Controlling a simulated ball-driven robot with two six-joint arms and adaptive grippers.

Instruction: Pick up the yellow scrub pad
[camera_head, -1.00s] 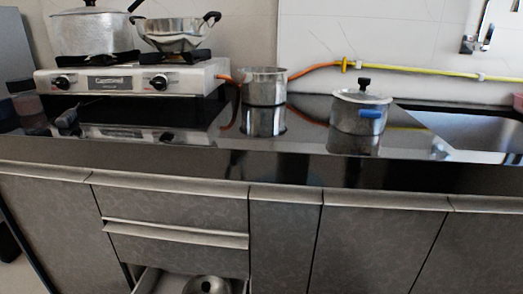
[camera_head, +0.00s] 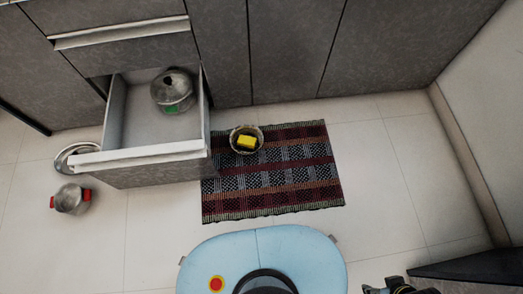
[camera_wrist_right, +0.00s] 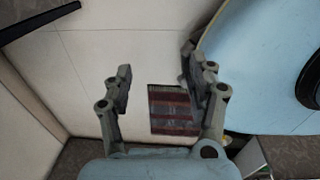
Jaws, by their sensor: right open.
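The yellow scrub pad (camera_head: 246,141) lies in a small round metal bowl (camera_head: 236,134). The bowl stands on the patterned rug (camera_head: 280,205) near its upper left corner, close to the open drawer. My right gripper (camera_wrist_right: 155,90) is open and empty in the right wrist view, with the rug (camera_wrist_right: 170,127) far below between its fingers. In the head view part of my right arm shows at the bottom right edge, well away from the pad. My left gripper is not in view.
An open drawer (camera_head: 140,160) juts out left of the rug, with a lidded pot (camera_head: 173,90) inside. A pot with red handles (camera_head: 71,199) and a metal pan (camera_head: 73,157) are on the floor at left. Tiled floor right of the rug is clear up to the wall.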

